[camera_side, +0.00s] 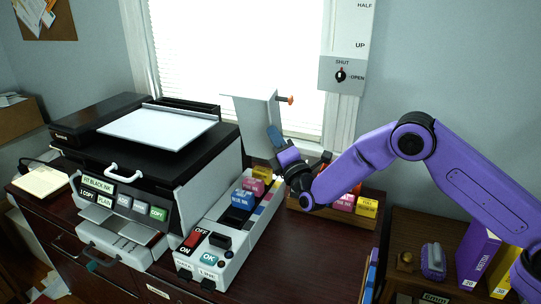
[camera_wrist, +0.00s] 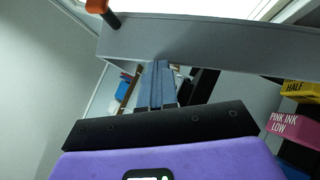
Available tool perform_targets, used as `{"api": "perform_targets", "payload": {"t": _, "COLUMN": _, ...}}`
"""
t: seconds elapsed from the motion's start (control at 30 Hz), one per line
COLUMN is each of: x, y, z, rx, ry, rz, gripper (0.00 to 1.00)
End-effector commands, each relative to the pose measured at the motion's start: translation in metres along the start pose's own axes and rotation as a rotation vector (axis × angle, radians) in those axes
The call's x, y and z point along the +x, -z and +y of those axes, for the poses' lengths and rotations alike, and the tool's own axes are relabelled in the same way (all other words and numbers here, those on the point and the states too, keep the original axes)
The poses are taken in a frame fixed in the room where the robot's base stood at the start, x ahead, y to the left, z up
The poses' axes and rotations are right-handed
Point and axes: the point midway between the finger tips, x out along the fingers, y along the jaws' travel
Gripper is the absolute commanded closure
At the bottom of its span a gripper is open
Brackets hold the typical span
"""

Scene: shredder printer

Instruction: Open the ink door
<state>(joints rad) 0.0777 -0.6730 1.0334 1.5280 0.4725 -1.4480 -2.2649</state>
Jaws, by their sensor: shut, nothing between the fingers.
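The ink door (camera_side: 250,122) is a light grey panel with an orange knob (camera_side: 290,99) on a short stem. It stands upright above the far end of the white ink bay (camera_side: 213,222), which lies uncovered. My gripper (camera_side: 271,132) is shut and empty, with its fingers pointing up close beside the door's right edge, below the knob. In the wrist view the fingertips (camera_wrist: 158,66) meet the lower edge of the grey door (camera_wrist: 200,42) in the picture; I cannot tell whether they touch. The knob (camera_wrist: 103,12) is at the upper left there.
Blue, pink and yellow ink blocks (camera_side: 243,197) sit in the bay. A wooden tray (camera_side: 318,214) with more ink blocks stands to the right, below my wrist. The black printer (camera_side: 125,140) is at left. A window and wall switch panel (camera_side: 341,76) are behind.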

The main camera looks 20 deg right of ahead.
Motion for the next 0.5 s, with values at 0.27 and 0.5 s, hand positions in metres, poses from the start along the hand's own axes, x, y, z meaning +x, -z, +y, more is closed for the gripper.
{"api": "perform_targets", "payload": {"t": 0.27, "x": 0.031, "y": -0.032, "z": 0.001, "rx": 0.174, "ry": 0.176, "rz": -0.002, "gripper": 1.00}}
{"api": "perform_targets", "payload": {"t": 0.5, "x": 0.051, "y": -0.051, "z": -0.006, "rx": 0.244, "ry": 0.251, "rz": -0.001, "gripper": 1.00}}
